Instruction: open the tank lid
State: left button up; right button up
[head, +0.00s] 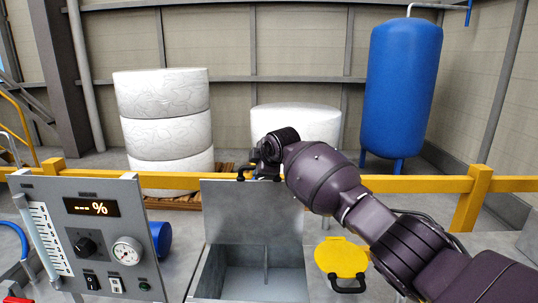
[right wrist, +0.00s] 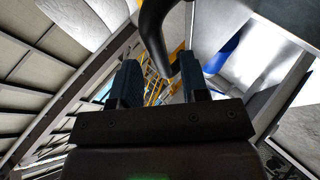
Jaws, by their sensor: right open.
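The grey tank lid (head: 252,212) stands raised, close to upright, at the back of the open tank (head: 207,272). The tank's inside shows, split by a divider. A black handle (head: 243,173) is at the lid's top edge; it appears as a curved dark bar (right wrist: 155,35) in the right wrist view. My right gripper (head: 262,168) is at the lid's top edge, partly hidden by its own wrist. In the right wrist view its fingers (right wrist: 160,80) are apart, with the bar reaching between them; contact cannot be told. My left gripper is not in view.
A control panel (head: 105,240) with display, knob and gauge stands left of the tank. A yellow disc (head: 341,257) with a black handle lies right of it. A yellow rail (head: 400,184) runs behind; white rolls (head: 165,125) and a blue vessel (head: 402,90) stand beyond.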

jog(key=v, duration=0.8)
dwell(0.4)
